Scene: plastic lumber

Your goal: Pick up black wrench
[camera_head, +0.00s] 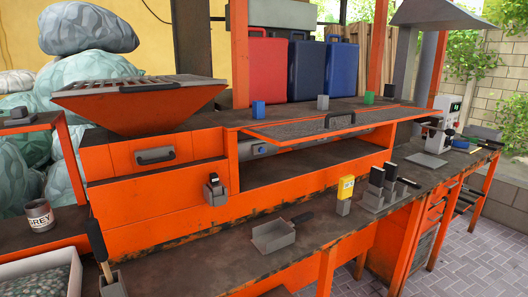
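I cannot clearly make out a black wrench. A small dark slim object (302,217) lies on the lower workbench (215,262), just behind and right of a grey open tray (273,237). Another thin dark object (409,182) lies right of the black-topped blocks. Both are too small to tell what they are. Neither of my grippers shows in the head view.
A yellow-labelled block (345,188) and several black-topped grey blocks (377,183) stand on the bench. An orange hopper machine (135,105) stands behind. A black-handled tool (97,241) stands upright at front left. The front bench surface is mostly clear.

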